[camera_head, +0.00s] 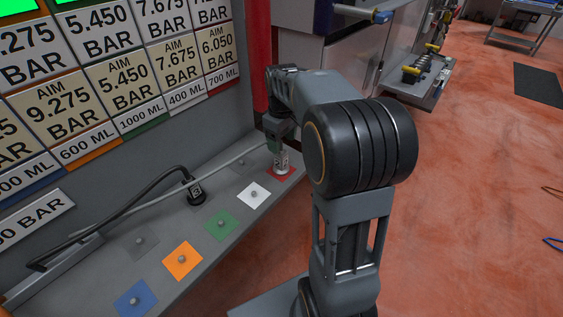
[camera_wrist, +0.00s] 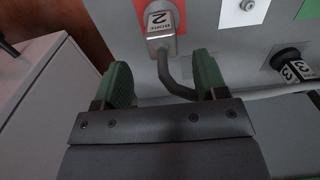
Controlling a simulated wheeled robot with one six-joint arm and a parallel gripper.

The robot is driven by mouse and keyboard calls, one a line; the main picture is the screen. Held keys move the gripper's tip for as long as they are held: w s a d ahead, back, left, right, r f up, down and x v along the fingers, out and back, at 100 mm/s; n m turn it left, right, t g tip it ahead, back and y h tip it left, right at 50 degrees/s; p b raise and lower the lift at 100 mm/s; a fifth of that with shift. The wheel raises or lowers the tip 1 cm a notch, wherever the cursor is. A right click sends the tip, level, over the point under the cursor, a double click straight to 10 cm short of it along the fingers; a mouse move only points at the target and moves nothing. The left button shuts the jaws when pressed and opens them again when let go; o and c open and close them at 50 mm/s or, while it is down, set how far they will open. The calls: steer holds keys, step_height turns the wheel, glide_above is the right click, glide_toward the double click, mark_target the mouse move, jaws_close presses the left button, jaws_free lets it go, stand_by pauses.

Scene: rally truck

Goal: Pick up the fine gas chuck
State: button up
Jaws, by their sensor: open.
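In the wrist view, a grey metal chuck (camera_wrist: 161,27) carries a white label with a large 2 and a small word that I cannot read for certain. Its bent grey pipe runs down between the two green fingers of my gripper (camera_wrist: 163,72). The fingers are open, one on each side of the pipe and apart from it. In the head view, my gripper (camera_head: 273,143) is over the labelled chuck (camera_head: 281,161) on the red square at the far end of the grey shelf. A second chuck (camera_head: 195,190), labelled 3, has a black hose; I cannot tell which is the fine gas one.
The grey shelf (camera_head: 149,265) has white (camera_head: 258,188), green (camera_head: 214,232), orange (camera_head: 188,271) and blue (camera_head: 133,307) squares with small knobs. A wall of pressure labels (camera_head: 110,85) stands behind it. A light cabinet (camera_wrist: 40,95) is close at left in the wrist view. Open floor lies right.

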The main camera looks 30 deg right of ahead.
mark_target(281, 154)
steer(key=shift+a+f+p, duration=0.1)
steer(key=shift+f+p, duration=0.3)
steer(key=shift+f, duration=2.5)
steer(key=shift+c, duration=0.3)
steer(key=c, duration=1.1)
